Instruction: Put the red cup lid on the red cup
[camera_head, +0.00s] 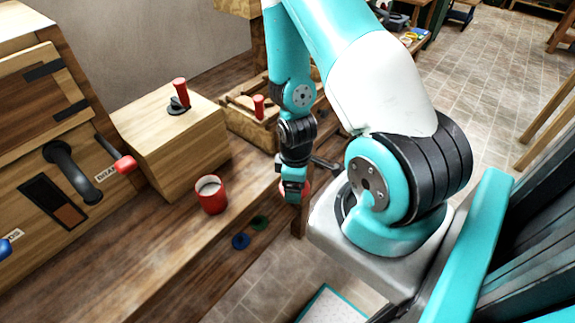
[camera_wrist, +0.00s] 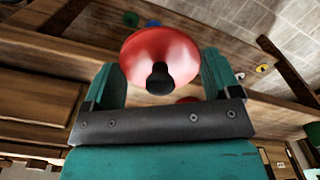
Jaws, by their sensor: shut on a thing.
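The red cup (camera_head: 211,196) stands upright on the wooden bench, in front of a wooden box. Its top is open and its inside looks pale. My gripper (camera_head: 293,194) is to the right of the cup, near the bench's front edge. It is shut on the red cup lid (camera_wrist: 145,52), a shiny red dome with a black knob, which shows between the two fingers (camera_wrist: 160,82) in the wrist view. In the head view only a red edge of the lid (camera_head: 305,189) shows beside the gripper. The lid is apart from the cup.
The wooden box (camera_head: 170,140) with a red-handled lever stands behind the cup. A cabinet with a black handle (camera_head: 72,172) is at the left. The bench between cup and gripper looks clear.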

